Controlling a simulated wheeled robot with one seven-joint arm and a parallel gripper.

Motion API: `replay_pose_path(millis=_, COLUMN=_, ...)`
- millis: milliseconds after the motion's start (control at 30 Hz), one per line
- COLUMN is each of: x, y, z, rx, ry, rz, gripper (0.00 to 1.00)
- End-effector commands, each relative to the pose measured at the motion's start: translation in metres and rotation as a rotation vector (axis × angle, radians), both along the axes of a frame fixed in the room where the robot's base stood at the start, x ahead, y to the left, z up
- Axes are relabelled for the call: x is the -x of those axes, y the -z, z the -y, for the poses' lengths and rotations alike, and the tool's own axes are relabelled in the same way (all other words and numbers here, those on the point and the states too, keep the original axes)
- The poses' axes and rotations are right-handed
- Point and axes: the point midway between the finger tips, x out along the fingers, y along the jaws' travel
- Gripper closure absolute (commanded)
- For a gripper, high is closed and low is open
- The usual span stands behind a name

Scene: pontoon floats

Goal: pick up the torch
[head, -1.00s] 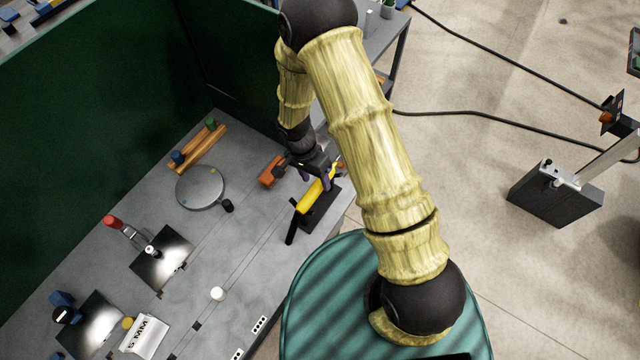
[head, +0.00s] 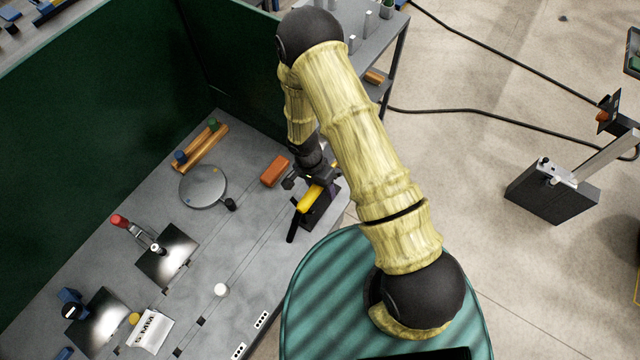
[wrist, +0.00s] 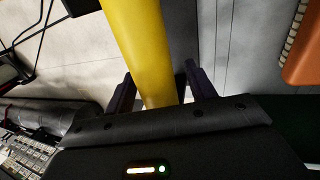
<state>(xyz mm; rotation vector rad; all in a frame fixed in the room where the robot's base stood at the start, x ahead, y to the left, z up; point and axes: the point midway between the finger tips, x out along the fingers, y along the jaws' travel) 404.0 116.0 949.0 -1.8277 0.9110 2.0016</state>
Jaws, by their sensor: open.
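The torch (head: 311,198) has a yellow body and a black end pointing to the lower left. It rests at a black block-like stand (head: 325,207) near the bench's right edge. My gripper (head: 303,186) is at the torch's upper part, with the arm reaching over from the right. In the wrist view the yellow torch body (wrist: 138,45) runs between the two dark fingers of my open gripper (wrist: 160,88). There is a visible gap on the right finger's side. The torch's lower end in that view is hidden behind the gripper body.
An orange block (head: 275,171) lies just left of the gripper. A round grey plate (head: 203,186) and a wooden rail (head: 202,147) are farther left. A dark green screen (head: 90,110) stands behind the bench. The bench between plate and torch is mostly clear.

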Motion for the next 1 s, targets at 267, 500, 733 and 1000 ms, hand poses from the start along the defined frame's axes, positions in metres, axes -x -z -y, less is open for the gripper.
replay_pose_path(millis=267, x=0.000, y=0.000, z=0.000, rx=0.000, ry=0.000, rz=0.000, gripper=0.84)
replay_pose_path(millis=500, x=0.000, y=-0.001, z=0.000, rx=0.000, ry=0.000, rz=0.001, gripper=0.96)
replay_pose_path(millis=733, x=-0.001, y=-0.005, z=0.000, rx=0.000, ry=0.000, rz=0.001, gripper=0.96)
replay_pose_path(millis=1000, x=-0.001, y=-0.028, z=0.000, rx=-0.002, ry=0.000, rz=0.004, gripper=0.96)
